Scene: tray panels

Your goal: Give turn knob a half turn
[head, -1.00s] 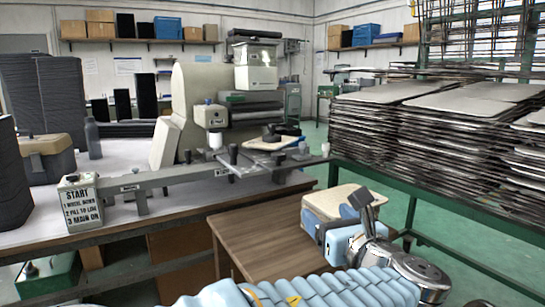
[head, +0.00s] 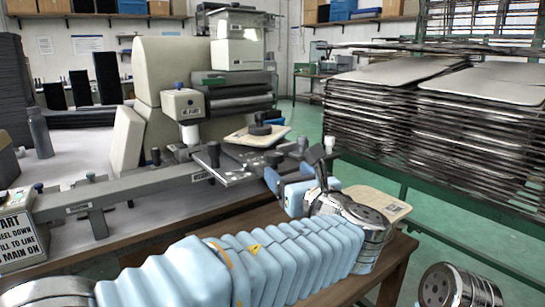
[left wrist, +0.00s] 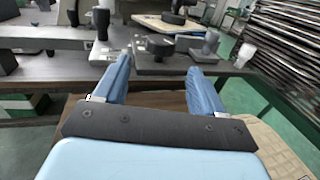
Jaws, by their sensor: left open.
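A low black knob (head: 275,157) sits at the right end of the grey machine bed. It also shows in the left wrist view (left wrist: 160,46), on a dark plate, in the gap between my fingers. I cannot tell whether it is the turn knob; several dark knobs stand near it. My left gripper (head: 288,177) is open, its blue fingers pointing towards this end of the machine. In the left wrist view the gripper (left wrist: 160,68) has nothing between its fingertips, and the low knob appears beyond them, apart. My right gripper is not in view.
A taller black knob (head: 213,154) stands to the left on the bed. Another black knob (head: 260,126) sits on a beige plate behind. A brown wooden table (head: 395,250) lies below my arm, and stacked trays (head: 450,130) fill a green rack at the right.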

